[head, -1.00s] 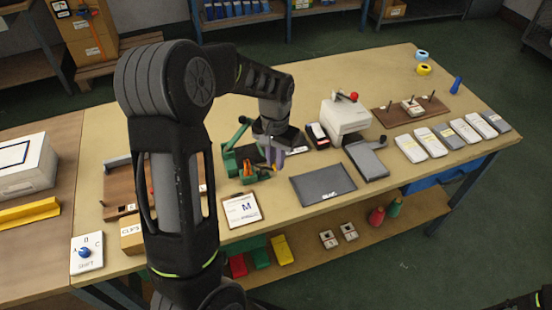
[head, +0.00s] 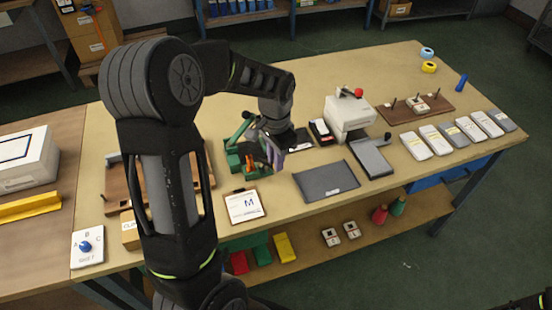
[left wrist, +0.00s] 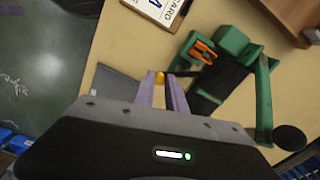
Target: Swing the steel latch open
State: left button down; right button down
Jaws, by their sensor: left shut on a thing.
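A green press-like fixture (left wrist: 221,70) stands on the table, with a dark body, an orange part (left wrist: 203,51) and a green lever ending in a black knob (left wrist: 291,138). It also shows in the head view (head: 234,160), just left of my left gripper (head: 274,157). In the left wrist view the lavender fingers of my left gripper (left wrist: 163,90) are closed around a small yellow-tipped piece (left wrist: 160,78), which I take for the end of the steel latch. A thin grey bar seems to run from it toward the fixture. The fingers hide most of the latch. My right gripper does not show.
A clipboard with a white card (head: 245,206) lies in front of the fixture. A dark grey mat (head: 326,180) lies to its right, with a white press with a red knob (head: 349,117) behind. A wooden tray (head: 121,186) is at left. Grey-white packs (head: 433,139) line the right side.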

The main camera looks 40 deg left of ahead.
pick_arm(q)
jog(key=c, duration=1.4)
grip_release()
jog(key=shift+o, duration=0.2)
notch_tip(320, 180, up, 8)
jog(key=shift+f+b, duration=0.1)
jog(key=shift+b, duration=0.25)
